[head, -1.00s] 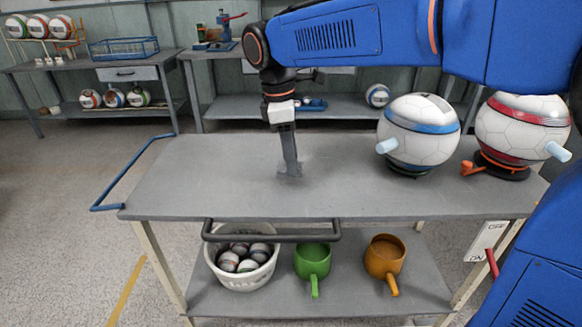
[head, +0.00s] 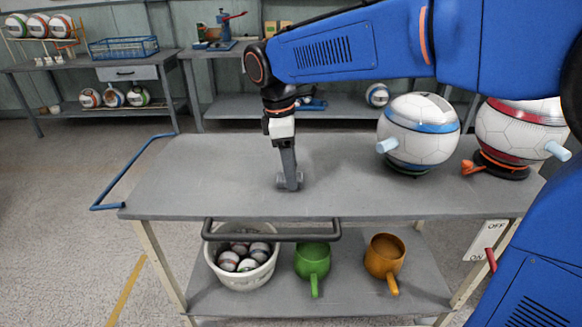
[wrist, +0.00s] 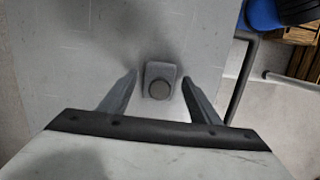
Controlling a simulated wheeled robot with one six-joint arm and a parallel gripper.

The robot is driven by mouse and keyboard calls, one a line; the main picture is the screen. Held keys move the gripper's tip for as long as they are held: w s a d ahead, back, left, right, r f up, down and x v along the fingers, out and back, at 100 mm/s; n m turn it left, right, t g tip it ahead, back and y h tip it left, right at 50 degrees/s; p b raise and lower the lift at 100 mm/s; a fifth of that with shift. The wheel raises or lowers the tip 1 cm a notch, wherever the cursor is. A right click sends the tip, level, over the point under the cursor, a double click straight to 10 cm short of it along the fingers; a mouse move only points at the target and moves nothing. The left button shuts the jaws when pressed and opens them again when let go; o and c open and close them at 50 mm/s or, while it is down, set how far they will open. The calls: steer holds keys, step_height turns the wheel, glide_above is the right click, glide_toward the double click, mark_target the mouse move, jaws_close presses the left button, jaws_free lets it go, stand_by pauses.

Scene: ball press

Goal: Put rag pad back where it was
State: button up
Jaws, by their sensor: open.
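The rag pad appears to be a small grey block with a round knob (wrist: 159,80), lying on the grey cart top. It also shows as a small grey shape at the fingertips in the head view (head: 281,183). My gripper (wrist: 160,77) is open, with one finger on each side of the pad. Gaps show between the fingers and the pad in the wrist view. In the head view my gripper (head: 290,184) points down at the middle of the cart top (head: 200,180), and its fingers partly hide the pad.
A blue-banded ball machine (head: 418,130) and a red-banded one (head: 520,130) stand at the cart's right. The left of the cart top is clear. The lower shelf holds a white basket of balls (head: 240,278), a green mug (head: 312,262) and an orange mug (head: 385,260).

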steer(key=shift+r, duration=0.1)
step_height(320, 180, up, 12)
steer(key=a, duration=0.2)
steer(key=s+d+f+m+t+y, duration=0.1)
steer(key=s+d+f+m, duration=0.25)
steer(key=d, duration=0.55)
steer(key=s+d+f+m+t+y, duration=0.15)
steer(key=s+d+m, duration=0.3)
steer(key=d, duration=0.45)
steer(key=s+d+f+m+t, duration=0.2)
steer(key=s+d+f+m, duration=0.7)
steer(key=f, duration=0.5)
steer(key=s+d+h, duration=0.1)
steer(key=s+d, duration=0.1)
steer(key=s, duration=0.1)
steer(key=shift+s+m, duration=0.3)
steer(key=shift+s, duration=0.05)
